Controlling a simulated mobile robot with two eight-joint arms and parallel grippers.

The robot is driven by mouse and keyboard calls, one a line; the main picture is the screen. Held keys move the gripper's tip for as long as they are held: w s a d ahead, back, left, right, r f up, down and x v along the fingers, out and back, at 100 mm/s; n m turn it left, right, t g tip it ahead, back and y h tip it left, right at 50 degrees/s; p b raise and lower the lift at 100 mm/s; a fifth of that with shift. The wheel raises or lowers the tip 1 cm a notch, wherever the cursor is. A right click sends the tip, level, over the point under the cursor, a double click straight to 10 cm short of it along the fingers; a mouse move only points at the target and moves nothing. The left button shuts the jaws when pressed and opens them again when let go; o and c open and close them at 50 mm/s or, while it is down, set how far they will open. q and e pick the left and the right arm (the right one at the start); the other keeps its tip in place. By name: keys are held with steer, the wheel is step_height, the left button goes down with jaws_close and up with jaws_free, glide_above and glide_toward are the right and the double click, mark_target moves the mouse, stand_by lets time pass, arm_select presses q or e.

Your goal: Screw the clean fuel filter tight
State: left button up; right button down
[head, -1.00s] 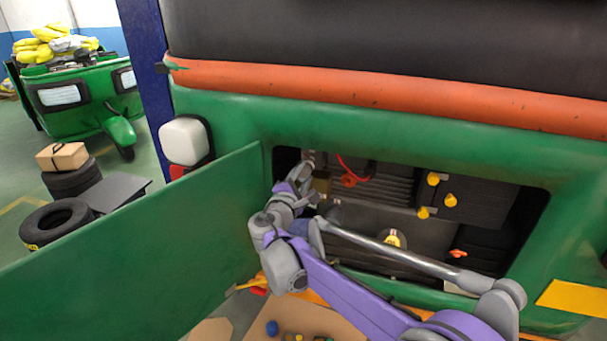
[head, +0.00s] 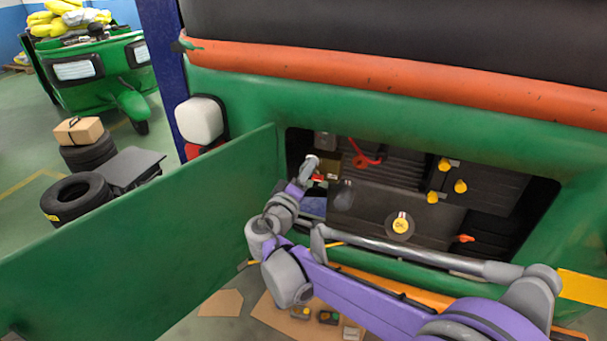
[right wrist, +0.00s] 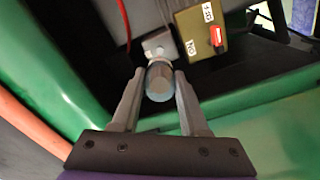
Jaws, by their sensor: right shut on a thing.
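The fuel filter (right wrist: 159,82) is a grey-blue cylinder under a pale metal mount (right wrist: 157,44) in the right wrist view. My right gripper (right wrist: 159,75) is shut on it, one finger on each side. The filter's upper end meets the mount; I cannot tell how tightly it is seated. In the head view, my right gripper (head: 305,178) reaches into the left side of the open engine bay, and a pale round end (head: 311,162) shows at its tips. My left gripper is out of view.
An olive box (right wrist: 205,30) with a red switch sits close beside the filter. The open green door panel (head: 150,240) stands left of my right arm. A red cable (head: 362,160), a dark rounded part (head: 343,195) and a yellow cap (head: 401,225) are in the bay.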

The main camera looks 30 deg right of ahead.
steer(key=shift+x, duration=1.15)
steer(key=shift+n, duration=1)
steer(key=n+b, duration=0.1)
steer(key=n, duration=0.1)
steer(key=n+b, duration=0.1)
steer(key=n, duration=0.1)
steer(key=n+b, duration=0.1)
steer(key=n, duration=0.1)
steer(key=shift+s+f, duration=0.15)
steer(key=shift+s, duration=0.15)
steer(key=n, duration=0.3)
steer(key=shift+w+a+b, duration=0.1)
steer(key=shift+w+b, duration=0.05)
steer(key=shift+b, duration=0.25)
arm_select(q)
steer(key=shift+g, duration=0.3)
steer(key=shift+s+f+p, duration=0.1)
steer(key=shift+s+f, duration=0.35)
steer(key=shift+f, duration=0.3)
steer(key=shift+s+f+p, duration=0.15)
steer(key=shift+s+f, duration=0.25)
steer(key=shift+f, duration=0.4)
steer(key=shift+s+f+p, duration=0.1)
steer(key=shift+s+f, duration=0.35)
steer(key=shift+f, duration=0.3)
arm_select(e)
steer(key=shift+n, duration=0.3)
steer(key=shift+x, duration=3.65)
